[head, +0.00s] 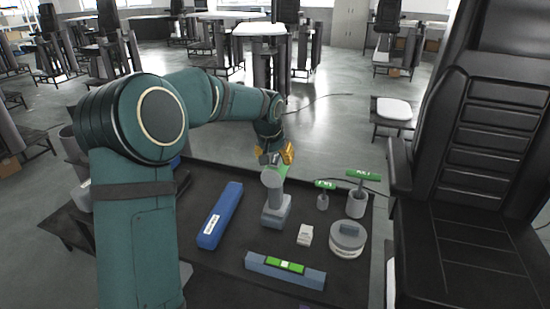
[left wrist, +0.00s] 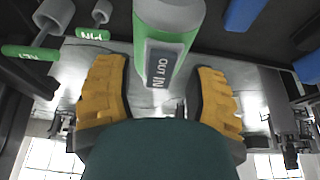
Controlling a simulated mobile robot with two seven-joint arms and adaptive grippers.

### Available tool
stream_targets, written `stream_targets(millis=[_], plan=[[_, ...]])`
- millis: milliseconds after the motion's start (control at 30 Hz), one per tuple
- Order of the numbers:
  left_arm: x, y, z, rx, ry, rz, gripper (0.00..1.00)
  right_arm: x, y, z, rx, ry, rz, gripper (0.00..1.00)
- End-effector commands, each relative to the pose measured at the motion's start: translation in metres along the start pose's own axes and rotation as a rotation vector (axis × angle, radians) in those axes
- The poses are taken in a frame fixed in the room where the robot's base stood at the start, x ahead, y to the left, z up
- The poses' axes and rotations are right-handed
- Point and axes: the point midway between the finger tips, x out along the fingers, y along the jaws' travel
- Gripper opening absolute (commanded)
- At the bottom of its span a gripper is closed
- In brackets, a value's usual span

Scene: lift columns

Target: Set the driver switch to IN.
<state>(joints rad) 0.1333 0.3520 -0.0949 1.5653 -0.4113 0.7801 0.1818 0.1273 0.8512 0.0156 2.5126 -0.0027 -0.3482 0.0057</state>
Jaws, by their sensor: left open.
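The driver (head: 272,200) stands upright on the dark tabletop in the head view, with a grey base and body and a green part near its top. In the left wrist view the driver (left wrist: 165,15) comes in from the top, green and grey, with a dark label plate (left wrist: 162,65) reading OUT and IN. I cannot tell which way its switch is set. My left gripper (head: 276,156) is just above and behind the driver's top. In the left wrist view my left gripper (left wrist: 160,98) is open, with its yellow fingers on either side of the label plate. My right gripper is not in view.
A long blue box (head: 220,215) lies left of the driver. A small green-handled tool (head: 325,185) and a larger one (head: 363,175) stand to its right in grey holders. A white box (head: 305,235), a round grey tin (head: 347,243) and a level (head: 258,266) lie nearer. A black chair (head: 470,200) flanks the table.

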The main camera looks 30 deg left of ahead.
Motion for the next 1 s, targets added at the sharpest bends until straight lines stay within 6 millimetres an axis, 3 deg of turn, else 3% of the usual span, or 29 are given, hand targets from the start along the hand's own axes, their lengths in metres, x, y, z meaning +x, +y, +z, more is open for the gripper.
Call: stream_targets(millis=[333, 500, 833, 1000], plan=[[0.003, 0.0, 0.0, 0.0, 0.001, 0.0, 0.57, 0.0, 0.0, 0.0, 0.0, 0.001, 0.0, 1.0], [0.003, 0.0, 0.0, 0.0, 0.001, 0.0, 0.0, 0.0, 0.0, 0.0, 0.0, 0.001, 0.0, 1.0], [0.003, 0.0, 0.0, 0.0, -0.002, 0.0, 0.0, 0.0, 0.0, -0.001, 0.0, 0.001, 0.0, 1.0], [0.001, 0.0, -0.002, 0.0, -0.033, -0.001, 0.0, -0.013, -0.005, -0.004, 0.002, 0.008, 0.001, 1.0]])
